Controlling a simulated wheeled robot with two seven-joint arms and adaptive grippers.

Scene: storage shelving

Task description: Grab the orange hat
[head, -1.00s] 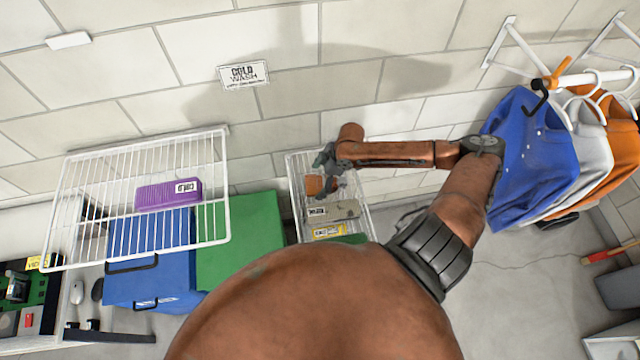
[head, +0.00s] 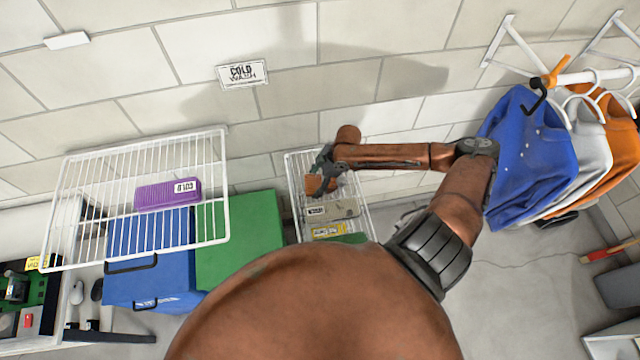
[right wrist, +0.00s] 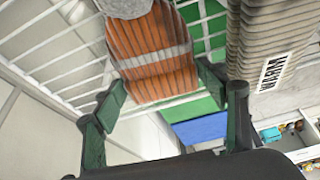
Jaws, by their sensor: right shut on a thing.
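The orange hat (head: 315,185) is at the small white wire shelf in the middle of the head view. In the right wrist view it shows as a ribbed orange knit hat (right wrist: 160,80) with a grey band. My right gripper (head: 322,172) is shut on the hat. In the right wrist view its dark green fingers (right wrist: 162,92) stand on either side of the hat's lower part. I cannot tell whether the hat still touches the shelf. My left gripper is not in view.
The small wire shelf (head: 295,200) also holds grey folded items labelled WARM (right wrist: 272,70) and a yellow-labelled item (head: 329,230). A larger wire shelf (head: 75,215) with a purple item (head: 168,194) is at left. Hanging shirts (head: 530,160) are at right.

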